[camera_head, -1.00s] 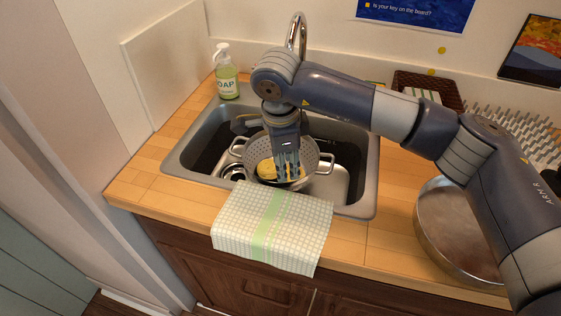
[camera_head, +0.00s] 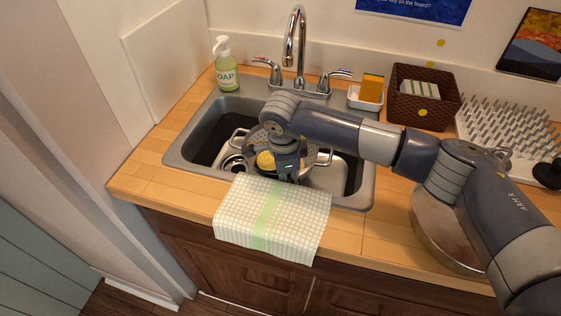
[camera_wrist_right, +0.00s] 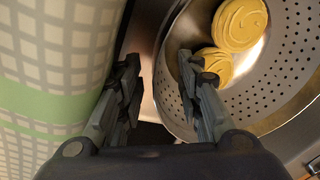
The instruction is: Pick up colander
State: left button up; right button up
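The colander (camera_head: 257,138) is a grey perforated bowl with loop handles, sitting in the sink (camera_head: 190,150). Yellow round sponge-like pieces (camera_head: 265,160) lie inside it. My right gripper (camera_head: 289,177) points down at its front rim, partly hiding the bowl. In the right wrist view, my gripper's fingers (camera_wrist_right: 158,80) are spread apart. The colander (camera_wrist_right: 285,85) fills the right side, with its rim between the fingers: one finger is over the inside, the other outside. I cannot tell whether either touches. My left gripper is not in view.
A checked towel (camera_head: 285,225) hangs over the counter's front edge, close beside the gripper. A faucet (camera_head: 292,50), soap bottle (camera_head: 227,70), sponge dish (camera_head: 365,98) and brown basket (camera_head: 423,107) stand behind. A metal pan (camera_head: 440,240) sits under my right arm.

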grip_shut()
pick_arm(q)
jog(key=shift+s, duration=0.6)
pick_arm(e)
jog(key=shift+w+r, duration=0.1)
